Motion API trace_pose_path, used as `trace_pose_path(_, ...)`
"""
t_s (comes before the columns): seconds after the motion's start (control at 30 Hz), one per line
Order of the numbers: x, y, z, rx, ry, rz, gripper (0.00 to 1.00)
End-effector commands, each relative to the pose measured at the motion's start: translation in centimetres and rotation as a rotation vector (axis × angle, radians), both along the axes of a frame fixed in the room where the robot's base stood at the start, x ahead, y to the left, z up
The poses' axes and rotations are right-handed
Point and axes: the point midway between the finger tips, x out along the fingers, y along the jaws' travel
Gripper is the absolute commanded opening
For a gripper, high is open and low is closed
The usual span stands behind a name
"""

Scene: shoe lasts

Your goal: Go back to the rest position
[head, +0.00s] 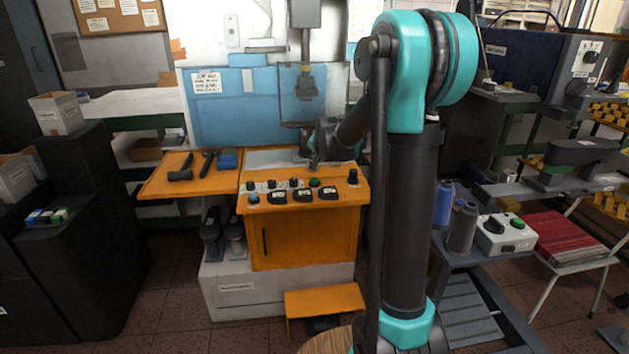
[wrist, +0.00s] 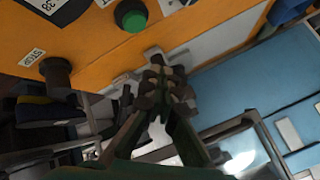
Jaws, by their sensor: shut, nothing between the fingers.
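My gripper (head: 318,152) is at the end of my arm, above the back of the orange control panel (head: 300,192), in front of the blue machine guard. In the wrist view my gripper (wrist: 166,92) has its fingers together with nothing between them. It hangs near the panel's edge, beside a green button (wrist: 130,15) and a dark knob (wrist: 56,72) with a STOP label. I cannot tell whether it touches anything. My arm hides part of the machine's right side.
An orange side shelf (head: 155,188) holds dark tools and a blue item. Dark shoe lasts (head: 212,232) stand below it. Right are thread cones (head: 462,228), a control box (head: 505,234) and a stool with red cloth (head: 565,240). Left is a dark cabinet (head: 85,220).

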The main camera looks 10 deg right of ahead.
Motion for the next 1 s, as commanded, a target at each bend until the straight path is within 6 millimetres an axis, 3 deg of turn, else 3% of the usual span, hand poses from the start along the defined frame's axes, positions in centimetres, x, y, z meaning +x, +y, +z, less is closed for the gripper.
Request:
trace_pose_path(0.37,-0.1,0.0,0.0,-0.002,0.001,0.001,0.00)
trace_pose_path(0.47,-1.5,-0.2,-0.3,-0.020,0.012,0.016,0.00)
trace_pose_path(0.57,-4.9,-0.7,-0.9,-0.065,0.045,0.054,0.00)
trace_pose_path(0.67,-10.2,-1.3,-2.2,-0.132,0.093,0.118,0.00)
trace_pose_path(1.0,-29.8,-3.2,-8.7,-0.351,0.277,0.386,0.00)
